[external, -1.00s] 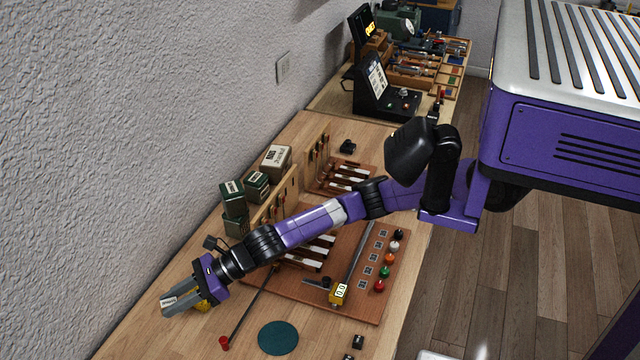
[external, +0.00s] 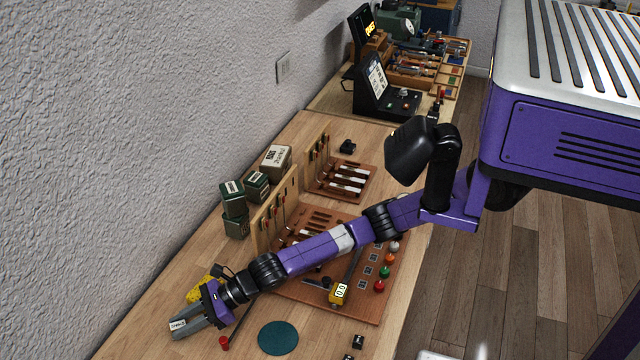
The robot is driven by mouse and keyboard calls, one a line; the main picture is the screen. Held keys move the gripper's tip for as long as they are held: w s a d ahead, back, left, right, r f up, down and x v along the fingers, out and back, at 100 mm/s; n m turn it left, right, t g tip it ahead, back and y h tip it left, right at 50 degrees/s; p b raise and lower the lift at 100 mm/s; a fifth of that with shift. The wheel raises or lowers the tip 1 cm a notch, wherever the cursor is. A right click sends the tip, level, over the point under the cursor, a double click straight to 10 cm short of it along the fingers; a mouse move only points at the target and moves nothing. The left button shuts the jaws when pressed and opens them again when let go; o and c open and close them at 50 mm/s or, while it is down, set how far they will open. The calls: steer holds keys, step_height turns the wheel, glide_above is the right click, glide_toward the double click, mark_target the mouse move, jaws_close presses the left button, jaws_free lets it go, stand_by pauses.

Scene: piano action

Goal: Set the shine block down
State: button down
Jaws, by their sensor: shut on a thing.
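My gripper (external: 192,322) is at the lower left over the bench, its grey fingers shut on a small block with a white label, which I take for the shine block (external: 178,324). Only the labelled end shows at the fingertips; the fingers hide the rest. I cannot tell whether the block touches the bench or hangs just above it. A yellow object (external: 196,290) lies right behind the gripper, partly hidden by it.
A round teal pad (external: 278,338) lies to the right of the gripper. A thin rod with a red end (external: 224,343) is close beside it. A wooden board (external: 368,310) with coloured knobs stands beyond. Green boxes (external: 235,202) are stacked near the wall.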

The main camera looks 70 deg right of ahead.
steer(key=shift+f, duration=0.2)
steer(key=c, duration=1.1)
jaws_free()
steer(key=shift+c, duration=0.2)
steer(key=shift+r, duration=0.15)
steer(key=shift+r, duration=0.2)
steer(key=v, duration=1.2)
steer(key=shift+b, duration=0.3)
